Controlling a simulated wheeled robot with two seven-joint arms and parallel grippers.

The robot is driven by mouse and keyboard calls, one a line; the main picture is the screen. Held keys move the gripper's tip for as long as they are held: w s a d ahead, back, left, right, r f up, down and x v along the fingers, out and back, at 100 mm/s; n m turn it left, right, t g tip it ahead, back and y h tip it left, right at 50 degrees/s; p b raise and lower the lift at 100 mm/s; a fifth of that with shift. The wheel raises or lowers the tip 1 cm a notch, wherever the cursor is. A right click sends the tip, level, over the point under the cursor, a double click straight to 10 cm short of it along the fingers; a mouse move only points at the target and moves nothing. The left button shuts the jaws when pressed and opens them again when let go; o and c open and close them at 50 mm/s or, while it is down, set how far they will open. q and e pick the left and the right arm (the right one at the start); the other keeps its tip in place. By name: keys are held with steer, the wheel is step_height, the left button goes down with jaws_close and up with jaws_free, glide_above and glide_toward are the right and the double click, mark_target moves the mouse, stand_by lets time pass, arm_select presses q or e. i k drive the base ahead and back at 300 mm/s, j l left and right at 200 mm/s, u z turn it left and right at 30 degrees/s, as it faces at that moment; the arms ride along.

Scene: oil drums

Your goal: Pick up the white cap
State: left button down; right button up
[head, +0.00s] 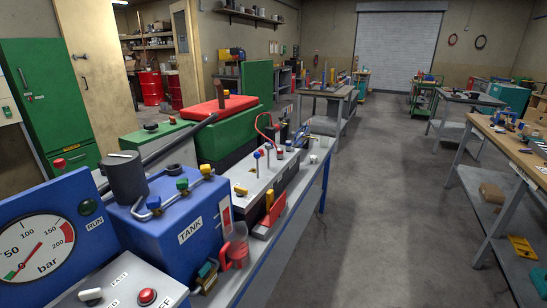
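I cannot pick out a white cap with certainty. A small whitish piece (313,158) is near the far end of the blue-edged bench (285,232); it is too small to tell what it is. Two red drums (151,88) stand in the back room at the upper left. Neither of my grippers is in view.
A blue tank box (185,228) and a round pressure gauge (38,252) crowd the near left. A wooden-topped workbench (515,145) stands at the right. The grey floor (385,190) between the benches is clear up to the roller door (397,50).

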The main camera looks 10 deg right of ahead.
mark_target(313, 158)
steer(key=i+l+u, duration=0.6)
steer(key=l, duration=0.3)
steer(key=i+l+u, duration=0.2)
steer(key=l, duration=0.2)
steer(key=i+l+u, duration=0.2)
steer(key=l, duration=0.2)
